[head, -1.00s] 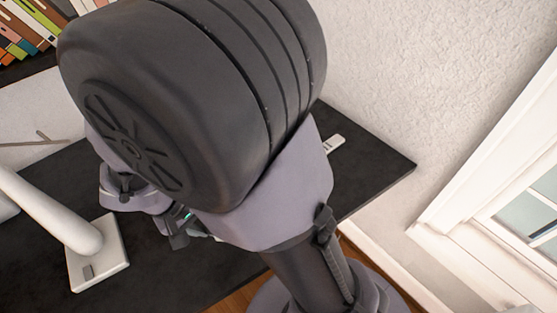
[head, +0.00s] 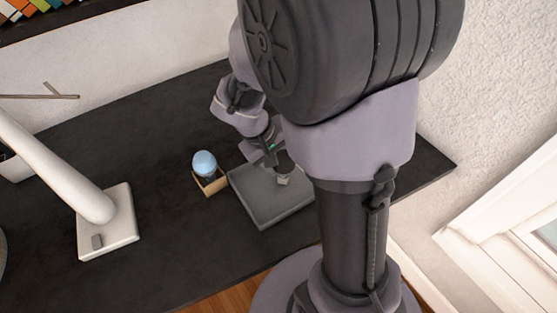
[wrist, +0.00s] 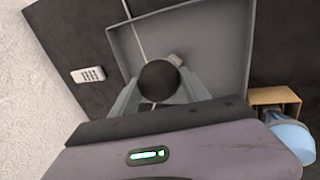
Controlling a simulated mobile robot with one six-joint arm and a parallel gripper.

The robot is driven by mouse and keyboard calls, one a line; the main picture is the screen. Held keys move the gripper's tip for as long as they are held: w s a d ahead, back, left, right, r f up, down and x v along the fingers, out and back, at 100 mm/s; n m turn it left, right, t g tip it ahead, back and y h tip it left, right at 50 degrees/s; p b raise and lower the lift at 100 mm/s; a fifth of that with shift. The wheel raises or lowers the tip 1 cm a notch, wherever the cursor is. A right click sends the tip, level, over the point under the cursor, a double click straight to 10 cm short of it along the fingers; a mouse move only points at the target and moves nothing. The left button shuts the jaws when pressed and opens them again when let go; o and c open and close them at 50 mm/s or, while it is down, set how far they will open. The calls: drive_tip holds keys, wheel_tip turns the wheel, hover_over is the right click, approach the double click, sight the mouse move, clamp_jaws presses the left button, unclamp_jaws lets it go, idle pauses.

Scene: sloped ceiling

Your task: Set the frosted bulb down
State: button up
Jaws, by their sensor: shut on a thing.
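In the wrist view my gripper (wrist: 158,98) is shut on a dark round thing (wrist: 159,80), which I take to be the frosted bulb seen end-on. The rest of it is hidden behind that end. It is over the grey tray (wrist: 236,30); I cannot tell whether it touches the floor of the tray. In the head view my gripper (head: 279,163) is over the tray (head: 262,211), partly hidden by my arm. A pale blue bulb (head: 204,163) stands in a small open cardboard box (head: 211,186) just left of the tray; it also shows in the wrist view (wrist: 294,137).
A white lamp (head: 108,222) stands on the black tabletop (head: 150,135) at the left. In the wrist view a small light block (wrist: 176,59) and a pale cord (wrist: 134,22) show at the tray, and a white device (wrist: 88,75) lies beside it. Walls are close by.

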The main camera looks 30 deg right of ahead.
drive_tip(key=shift+f, duration=0.3)
drive_tip(key=shift+f, duration=0.2)
drive_tip(key=o, duration=1.5)
drive_tip(key=shift+r, duration=0.1)
drive_tip(key=p+v, duration=0.6)
drive_tip(key=v, duration=0.8)
drive_tip(key=s+a+r+m+t+y, duration=0.4)
drive_tip(key=s+a+r+t+y, duration=0.1)
drive_tip(key=s+a+r, duration=0.4)
drive_tip(key=shift+s+a+r+m+t+y, duration=0.15)
drive_tip(key=shift+s+a+m+t+y, duration=0.35)
drive_tip(key=shift+s, duration=0.7)
